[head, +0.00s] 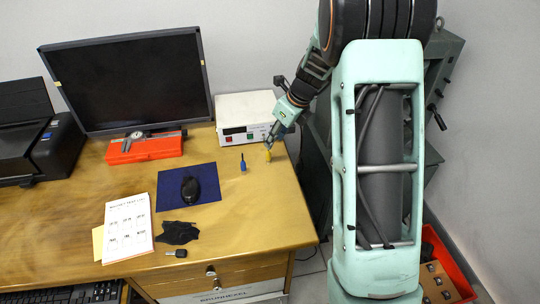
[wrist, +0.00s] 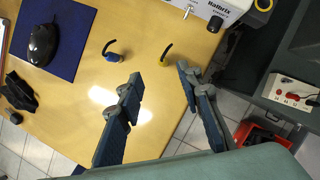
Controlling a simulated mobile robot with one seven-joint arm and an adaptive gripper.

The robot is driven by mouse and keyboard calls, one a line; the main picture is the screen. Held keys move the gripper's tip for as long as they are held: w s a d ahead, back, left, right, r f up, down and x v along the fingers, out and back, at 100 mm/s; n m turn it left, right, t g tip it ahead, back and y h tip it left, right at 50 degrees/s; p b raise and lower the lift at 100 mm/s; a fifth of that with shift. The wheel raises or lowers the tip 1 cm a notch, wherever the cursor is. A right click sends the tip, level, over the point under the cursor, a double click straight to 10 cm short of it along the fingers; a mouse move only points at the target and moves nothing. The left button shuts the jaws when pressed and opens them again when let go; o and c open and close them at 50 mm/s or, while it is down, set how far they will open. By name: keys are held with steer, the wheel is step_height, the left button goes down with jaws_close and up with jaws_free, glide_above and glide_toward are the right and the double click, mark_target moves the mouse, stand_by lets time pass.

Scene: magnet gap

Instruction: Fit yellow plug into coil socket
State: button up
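The yellow plug (head: 267,156) stands on the desk near its right edge, in front of the white instrument box. In the wrist view the yellow plug (wrist: 164,60) has a dark, curved tail and lies beyond and between my fingertips. My gripper (head: 270,142) is open and empty; in the wrist view its two fingers (wrist: 160,76) are spread wide, apart from the plug. A white panel with red and dark sockets (wrist: 294,93) shows at the right of the wrist view. I cannot tell which opening is the coil socket.
A blue plug (head: 243,164) stands left of the yellow one. The white instrument box (head: 245,115) is behind them. A mouse (head: 190,188) on a blue mat, papers (head: 128,228) and a black cloth (head: 178,232) lie left. A grey-green machine (head: 445,75) stands right, partly hidden.

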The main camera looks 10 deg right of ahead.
mark_target(268, 151)
steer(key=x, duration=0.8)
steer(key=shift+w+f+b, duration=0.2)
steer(key=shift+f+b, duration=0.2)
steer(key=shift+c, duration=0.6)
jaws_close()
